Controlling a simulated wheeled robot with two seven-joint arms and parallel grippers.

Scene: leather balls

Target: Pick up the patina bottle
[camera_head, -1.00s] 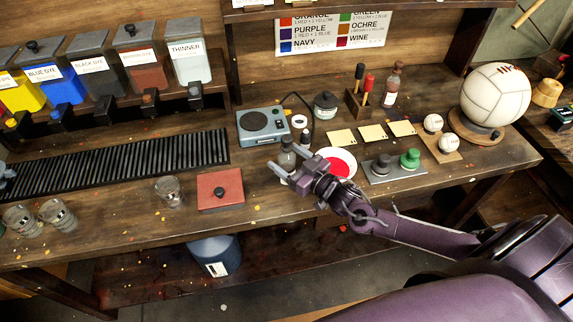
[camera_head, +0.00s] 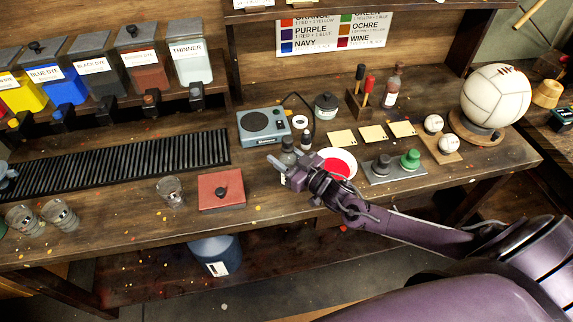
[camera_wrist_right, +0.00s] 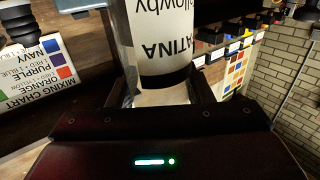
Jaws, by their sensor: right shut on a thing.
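The patina bottle (camera_head: 288,146) is clear with a dark top and stands at the middle of the workbench, in front of the grey hot plate. My right gripper (camera_head: 289,167) is around its lower part, shut on it. In the right wrist view the bottle (camera_wrist_right: 158,50) fills the space between the two fingers (camera_wrist_right: 165,92), with its white label reading "PATINA" upside down and a dark band. The bottle's base is hidden by the gripper in the head view, so I cannot tell whether it touches the bench. My left gripper is not in view.
A drinking glass (camera_head: 170,191) stands further left.

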